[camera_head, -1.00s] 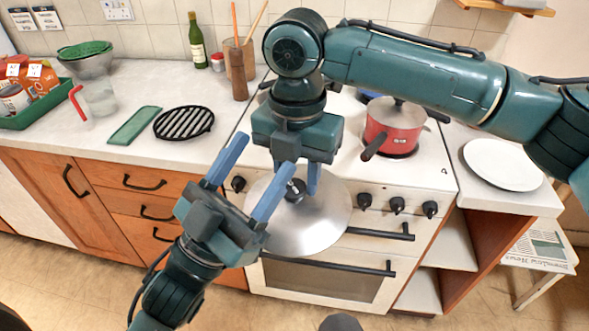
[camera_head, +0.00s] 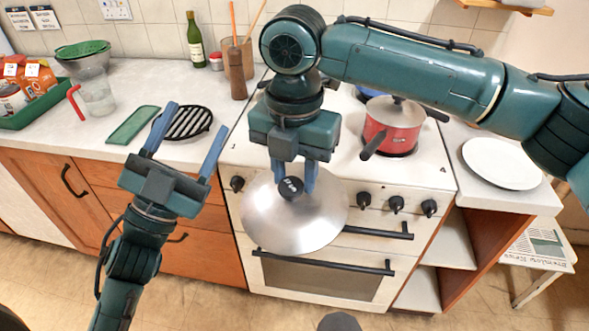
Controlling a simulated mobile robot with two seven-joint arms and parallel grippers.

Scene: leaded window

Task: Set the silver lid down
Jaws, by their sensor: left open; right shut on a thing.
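The silver lid (camera_head: 293,222) is a wide, shiny disc with a black knob (camera_head: 290,187). It hangs in front of the stove's front panel. My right gripper (camera_head: 292,183) comes down from above and is shut on the lid's knob. My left gripper (camera_head: 188,128) is open and empty. It is to the left of the lid, apart from it, with its fingers pointing up toward the counter edge and partly covering the black trivet (camera_head: 186,122).
A red pot (camera_head: 394,125) with its own lid stands on the white stove (camera_head: 340,165). A green tray (camera_head: 133,125), a jug (camera_head: 97,97) and a green crate (camera_head: 40,107) are on the left counter (camera_head: 75,135). A white plate (camera_head: 502,163) lies on the right counter.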

